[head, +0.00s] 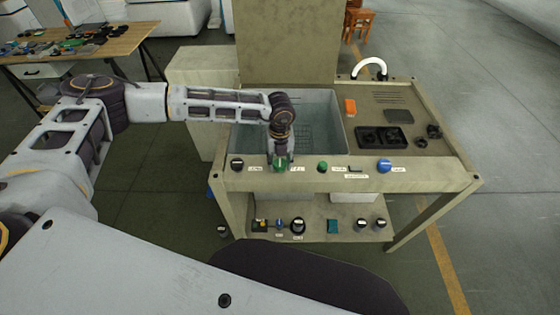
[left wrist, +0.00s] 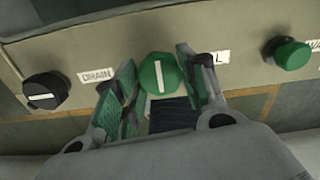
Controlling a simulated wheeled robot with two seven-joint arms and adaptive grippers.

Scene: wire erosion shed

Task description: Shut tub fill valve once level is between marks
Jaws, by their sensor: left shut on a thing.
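The tub (head: 340,147) is set into the bench and holds clear greenish water; I cannot make out level marks. On the front panel, my left gripper (head: 280,162) points down at a green knob (head: 279,168), mostly hidden by the fingers there. In the left wrist view this green knob (left wrist: 159,79) sits between the two fingers, its white line nearly upright in the picture. The gripper is shut on it. The label beside it is partly covered; only an L shows. My right gripper is not in view.
A black knob (head: 237,164) by a DRAIN label (left wrist: 97,76) is left of the green one. Another green knob (head: 322,166) and a blue knob (head: 384,165) are to the right.

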